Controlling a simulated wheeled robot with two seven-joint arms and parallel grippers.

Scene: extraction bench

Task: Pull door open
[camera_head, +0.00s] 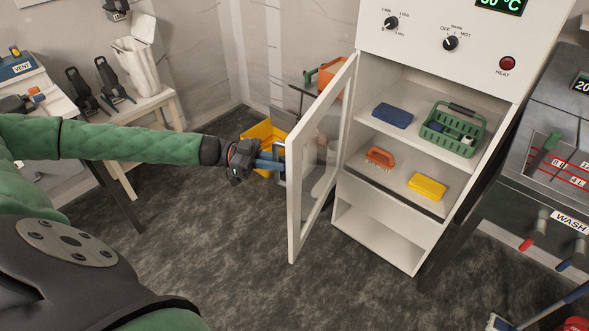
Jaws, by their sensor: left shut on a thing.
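The white cabinet door (296,190) with a glass pane stands swung open, hinged at the cabinet's left edge. The white cabinet (385,235) shows its shelves openly. My left gripper (277,165) is at the outer side of the door's free edge, its blue fingers shut on the door handle (281,178). The handle is partly hidden by the fingers. My right gripper is not in view.
Inside the cabinet are a blue block (392,115), a green caddy (453,130), an orange brush (380,157) and a yellow sponge (427,187). A yellow bin (264,133) stands behind my gripper. The dark floor (220,250) before the door is clear.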

